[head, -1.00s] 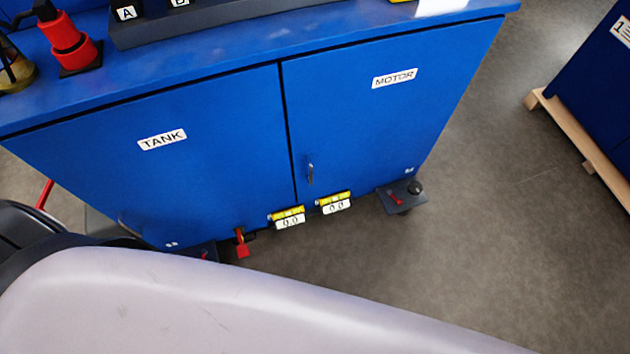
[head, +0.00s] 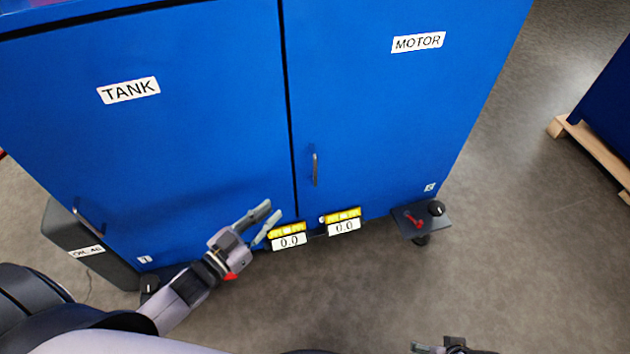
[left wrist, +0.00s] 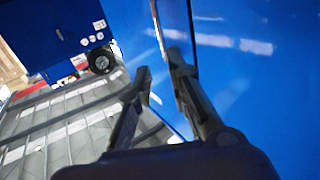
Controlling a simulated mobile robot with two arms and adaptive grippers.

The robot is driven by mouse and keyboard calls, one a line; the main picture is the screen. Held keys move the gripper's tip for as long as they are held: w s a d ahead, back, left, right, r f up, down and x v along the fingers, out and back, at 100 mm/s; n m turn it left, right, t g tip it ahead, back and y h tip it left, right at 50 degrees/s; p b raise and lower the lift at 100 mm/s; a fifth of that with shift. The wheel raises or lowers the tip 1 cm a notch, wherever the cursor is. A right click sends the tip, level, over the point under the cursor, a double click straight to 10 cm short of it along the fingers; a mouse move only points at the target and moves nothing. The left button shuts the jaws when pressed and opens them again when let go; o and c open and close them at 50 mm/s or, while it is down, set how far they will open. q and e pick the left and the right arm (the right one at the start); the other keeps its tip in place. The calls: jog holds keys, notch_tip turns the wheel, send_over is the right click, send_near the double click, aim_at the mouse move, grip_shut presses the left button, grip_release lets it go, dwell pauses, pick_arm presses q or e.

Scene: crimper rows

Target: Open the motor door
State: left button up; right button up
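The motor door (head: 390,120) is the right blue cabinet door, labelled MOTOR (head: 418,42), and it is closed. Its small upright metal handle (head: 315,169) sits low near the door's left edge. My left gripper (head: 270,214) is open and empty, below and left of that handle, in front of the lower TANK door (head: 180,130). In the left wrist view its two fingers (left wrist: 160,68) are apart beside a blue panel; a thin metal bar by the fingertips cannot be identified for certain. Part of my right gripper (head: 440,347) shows at the bottom edge; its fingers are unclear.
Two yellow-topped gauges (head: 288,236) reading 0.0 sit under the doors. A dark foot plate with a knob (head: 421,217) juts out at the cabinet's lower right. A dark OIL box (head: 85,245) stands at left. The floor at right is clear up to a pallet (head: 592,150).

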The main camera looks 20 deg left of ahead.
aim_at(314, 173)
pick_arm(q)
jog(key=b+x, duration=0.2)
jog(key=x, duration=1.5)
jog(key=shift+w+r, duration=0.1)
jog(key=shift+w, duration=0.05)
pick_arm(e)
jog(key=v, duration=0.8)
jog(key=shift+w+r+t, duration=0.25)
jog(key=shift+r+t, duration=0.05)
jog(key=shift+r, duration=0.2)
jog(key=shift+d, duration=0.15)
pick_arm(q)
grip_shut()
